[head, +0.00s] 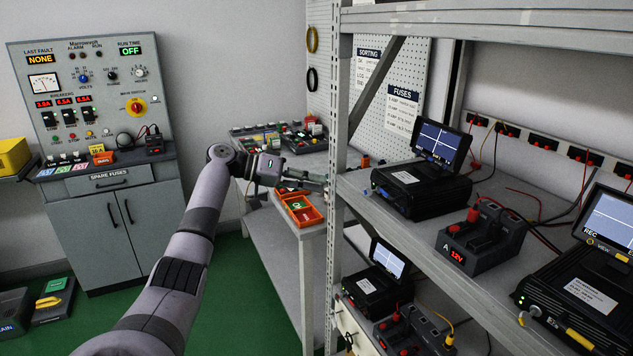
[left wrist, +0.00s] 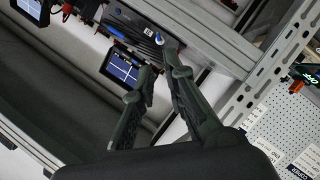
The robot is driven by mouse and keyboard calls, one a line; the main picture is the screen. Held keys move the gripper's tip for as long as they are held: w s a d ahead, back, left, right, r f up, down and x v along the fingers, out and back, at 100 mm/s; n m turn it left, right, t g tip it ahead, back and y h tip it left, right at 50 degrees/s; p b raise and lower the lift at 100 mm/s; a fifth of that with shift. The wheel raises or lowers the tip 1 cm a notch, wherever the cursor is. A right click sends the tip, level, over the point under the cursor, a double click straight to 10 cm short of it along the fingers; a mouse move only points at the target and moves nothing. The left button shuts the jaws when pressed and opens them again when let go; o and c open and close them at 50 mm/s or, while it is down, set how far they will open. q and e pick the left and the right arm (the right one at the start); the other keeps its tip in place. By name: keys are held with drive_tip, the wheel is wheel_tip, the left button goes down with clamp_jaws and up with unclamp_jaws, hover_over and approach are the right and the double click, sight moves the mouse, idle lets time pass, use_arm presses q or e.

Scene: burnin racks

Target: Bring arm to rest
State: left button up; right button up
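My left arm (head: 190,230) comes in from the bottom left of the head view and reaches forward. Its gripper (head: 318,182) points right, just above the orange tray and beside the rack's front post. In the left wrist view the two dark fingers of the left gripper (left wrist: 160,62) stand apart, with nothing between them. The rack's shelf and a black device with a screen (left wrist: 122,67) show beyond the fingertips. My right gripper is not in view.
A metal rack (head: 338,150) with test devices (head: 425,185) fills the right side, close to the gripper. An orange tray (head: 318,207) sits on the grey bench (head: 275,235) near it. A control cabinet (head: 125,225) stands at the left. Green floor (head: 235,300) is open between.

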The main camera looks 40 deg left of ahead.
use_arm(q)
wheel_tip(320, 180, down, 30)
drive_tip(key=d+n+g+y, duration=0.3)
drive_tip(key=n+y, duration=0.1)
drive_tip(key=y, duration=0.1)
drive_tip(key=s+d+f+g+y, duration=0.2)
drive_tip(key=s+f, duration=0.4)
drive_tip(key=f, duration=0.5)
drive_tip(key=s+d+f+g+y, duration=0.1)
drive_tip(key=s+d+f+g, duration=0.1)
drive_tip(key=s+f, duration=0.65)
drive_tip(key=s+d+f+m+g+y, duration=0.15)
drive_tip(key=s+d+f, duration=0.25)
drive_tip(key=s+f, duration=0.45)
drive_tip(key=s+d+f+m+g, duration=0.1)
drive_tip(key=s+d+f+m, duration=0.1)
drive_tip(key=s+d+f, duration=0.45)
drive_tip(key=s+d+f+m+g+y, duration=0.1)
drive_tip(key=s+d+f+m, duration=0.15)
drive_tip(key=s+f, duration=0.75)
drive_tip(key=s+d+m, duration=0.1)
drive_tip(key=s+d, duration=0.7)
drive_tip(key=s, duration=0.5)
drive_tip(key=shift+d+m, duration=0.3)
drive_tip(key=shift+d, duration=0.1)
drive_tip(key=shift+s+r+t+h, duration=0.1)
drive_tip(key=shift+t+h, duration=0.15)
